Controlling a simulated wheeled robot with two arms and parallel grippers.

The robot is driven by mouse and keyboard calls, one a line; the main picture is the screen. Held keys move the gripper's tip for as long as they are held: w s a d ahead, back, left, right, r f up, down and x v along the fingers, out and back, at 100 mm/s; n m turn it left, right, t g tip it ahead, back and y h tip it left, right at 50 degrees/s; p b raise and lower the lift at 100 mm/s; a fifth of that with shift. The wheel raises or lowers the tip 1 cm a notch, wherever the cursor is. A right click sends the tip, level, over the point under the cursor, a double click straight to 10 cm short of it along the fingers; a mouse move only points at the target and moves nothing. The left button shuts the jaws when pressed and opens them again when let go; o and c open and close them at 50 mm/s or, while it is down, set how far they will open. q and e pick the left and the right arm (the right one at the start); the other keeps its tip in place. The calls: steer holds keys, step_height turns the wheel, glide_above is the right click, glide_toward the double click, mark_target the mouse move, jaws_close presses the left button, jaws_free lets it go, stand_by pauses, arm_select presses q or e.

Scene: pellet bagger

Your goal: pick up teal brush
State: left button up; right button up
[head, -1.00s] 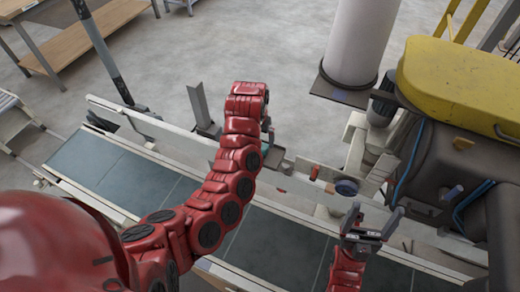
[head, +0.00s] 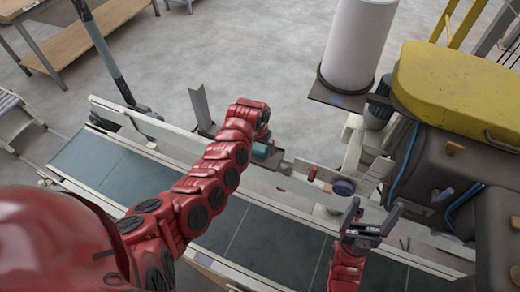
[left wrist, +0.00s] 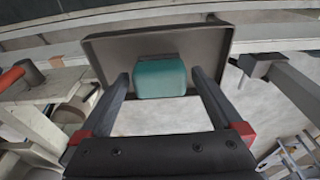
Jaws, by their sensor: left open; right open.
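The teal brush (left wrist: 160,78) shows as a teal block on a shallow grey tray (left wrist: 108,52) in the left wrist view. In the head view a bit of the brush (head: 262,150) shows just below the end of my left arm. My left gripper (left wrist: 160,73) is open, its two dark fingers on either side of the brush in the picture, with gaps on both sides. Its fingertips are hidden by the wrist in the head view. My right gripper (head: 371,216) is open and empty, fingers pointing up, over the conveyor's right part.
The conveyor (head: 150,180) runs below my arms, with a pale rail (head: 160,128) along its far side. A yellow and dark machine (head: 460,90) stands at the right. A white cylinder (head: 357,45) stands on a plate behind. An upright grey bracket (head: 199,107) is left of my left wrist.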

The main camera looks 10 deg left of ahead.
mark_target(262, 148)
arm_select(q)
steer(key=shift+c, duration=0.3)
steer(key=c, duration=1.3)
steer(key=shift+o, duration=0.2)
steer(key=shift+r, duration=0.15)
steer(key=shift+r+b, duration=0.5)
steer(key=shift+b, duration=0.1)
steer(key=shift+s+d+r+b, duration=0.15)
steer(key=shift+r+b, duration=0.2)
steer(key=shift+r, duration=0.2)
steer(key=shift+s+d+r+b, duration=0.15)
steer(key=shift+r+b, duration=0.15)
steer(key=shift+r, duration=0.2)
steer(key=s+d, duration=0.1)
steer(key=s, duration=0.6)
steer(key=s+d+r, duration=0.1)
steer(key=s+d, duration=0.1)
steer(key=s, duration=0.6)
steer(key=shift+d+r+b, duration=0.25)
steer(key=shift+r+b, duration=0.05)
steer(key=shift+b, duration=0.1)
